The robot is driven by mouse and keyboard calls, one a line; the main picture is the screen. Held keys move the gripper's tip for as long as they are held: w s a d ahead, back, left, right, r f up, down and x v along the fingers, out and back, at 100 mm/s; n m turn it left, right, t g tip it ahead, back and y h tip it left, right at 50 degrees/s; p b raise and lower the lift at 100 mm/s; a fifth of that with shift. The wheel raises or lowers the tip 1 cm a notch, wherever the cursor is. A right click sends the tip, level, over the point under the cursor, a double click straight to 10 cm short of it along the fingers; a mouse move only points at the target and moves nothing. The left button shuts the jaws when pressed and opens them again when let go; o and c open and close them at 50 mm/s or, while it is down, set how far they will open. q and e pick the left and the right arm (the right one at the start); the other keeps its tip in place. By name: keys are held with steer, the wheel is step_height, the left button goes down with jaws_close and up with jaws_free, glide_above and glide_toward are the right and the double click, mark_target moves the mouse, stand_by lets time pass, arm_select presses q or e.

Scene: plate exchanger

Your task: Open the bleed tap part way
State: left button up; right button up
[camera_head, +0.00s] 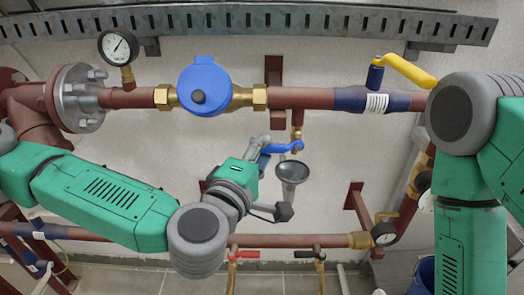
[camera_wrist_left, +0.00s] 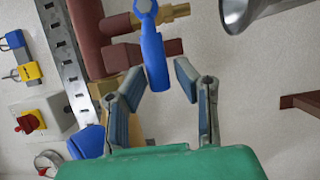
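The bleed tap is a small brass valve (camera_head: 297,132) under the red pipe, with a blue lever (camera_head: 285,148). In the left wrist view the blue lever (camera_wrist_left: 155,60) points down between my fingers. My left gripper (camera_head: 267,154) is at the lever's left end in the head view. In the left wrist view my left gripper (camera_wrist_left: 160,83) is open, with a finger on each side of the lever's free end. A gap shows on the right side; I cannot tell whether the left finger touches. My right gripper is out of frame; only its arm shows.
A metal funnel (camera_head: 292,171) stands just below the tap, close to my left gripper; its rim also shows in the left wrist view (camera_wrist_left: 240,14). A blue round meter (camera_head: 204,87), a gauge (camera_head: 118,47) and a yellow-handled valve (camera_head: 405,70) are on the upper pipe.

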arm_select(q)
steer(key=shift+w+d, duration=0.2)
steer(key=shift+d, duration=0.4)
steer(key=shift+w+d, duration=0.15)
steer(key=shift+d, duration=0.4)
steer(key=shift+a, duration=0.5)
steer(key=shift+c, duration=1.2)
steer(key=shift+a, duration=0.3)
jaws_close()
steer(key=shift+a, duration=0.15)
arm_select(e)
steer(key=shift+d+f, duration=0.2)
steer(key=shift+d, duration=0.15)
arm_select(q)
steer(key=shift+d, duration=0.2)
